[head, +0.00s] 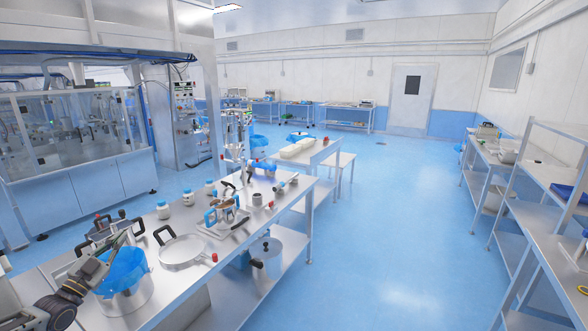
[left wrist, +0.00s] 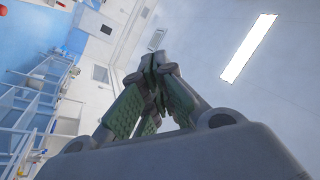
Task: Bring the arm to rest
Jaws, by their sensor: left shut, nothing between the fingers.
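My left arm comes in from the lower left of the head view. My left gripper (head: 124,238) is above the near end of the long metal table, beside and partly in front of a pot lined with a blue bag (head: 124,272). In the left wrist view the green-padded fingers of this gripper (left wrist: 158,68) meet at the tips, shut and empty. That view looks up past the fingers to the ceiling light and the wall. My right gripper is not in view.
The metal table (head: 163,291) holds a lidded pan (head: 182,250), several small white jars with blue caps, and other cookware. A grey pot (head: 266,251) stands on its lower shelf. Clear blue floor (head: 375,235) lies to the right, before metal shelving (head: 530,235).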

